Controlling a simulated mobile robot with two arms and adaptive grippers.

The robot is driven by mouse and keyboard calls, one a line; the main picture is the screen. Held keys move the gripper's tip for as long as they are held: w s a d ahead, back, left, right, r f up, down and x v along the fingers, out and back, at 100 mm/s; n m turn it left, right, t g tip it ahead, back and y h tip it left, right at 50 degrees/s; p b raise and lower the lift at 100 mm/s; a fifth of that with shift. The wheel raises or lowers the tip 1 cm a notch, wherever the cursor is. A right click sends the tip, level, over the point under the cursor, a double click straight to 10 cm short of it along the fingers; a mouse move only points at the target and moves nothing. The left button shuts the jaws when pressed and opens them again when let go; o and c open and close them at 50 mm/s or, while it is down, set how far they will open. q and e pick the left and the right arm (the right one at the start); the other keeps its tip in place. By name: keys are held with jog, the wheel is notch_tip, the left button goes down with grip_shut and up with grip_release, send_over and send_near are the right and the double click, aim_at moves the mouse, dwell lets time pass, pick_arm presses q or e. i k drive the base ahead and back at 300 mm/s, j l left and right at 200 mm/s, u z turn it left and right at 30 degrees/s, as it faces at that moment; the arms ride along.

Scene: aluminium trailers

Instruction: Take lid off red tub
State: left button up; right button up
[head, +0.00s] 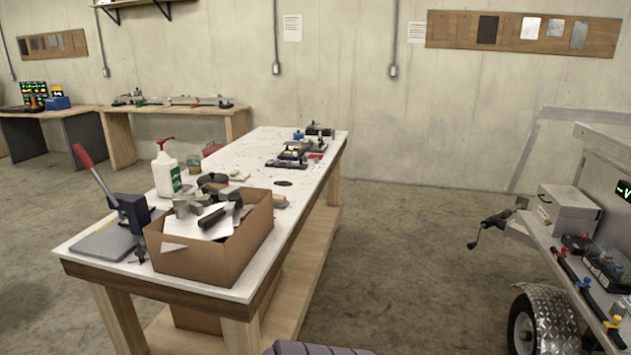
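I cannot make out a red tub with a lid for certain. A small dull-red object (213,149) sits on the long white-topped workbench (250,155), behind the white pump bottle (166,174). It is partly hidden and too small to tell whether it is a tub or has a lid. Neither of my grippers shows in the head view.
A cardboard box (215,256) of metal pieces and a red-handled press (131,215) stand at the bench's near end. Clamps and small tools (292,152) lie farther back. A trailer (590,270) with a metal case (567,208) is at right. Open concrete floor (420,270) lies between.

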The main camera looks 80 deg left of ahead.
aim_at(212, 176)
jog(key=u, duration=0.5)
jog(key=j+u, duration=0.1)
jog(key=u, duration=0.85)
jog(key=j+u, duration=0.1)
jog(key=u, duration=0.85)
jog(key=i+u, duration=0.1)
jog(key=u, duration=0.9)
jog(key=i+l, duration=0.3)
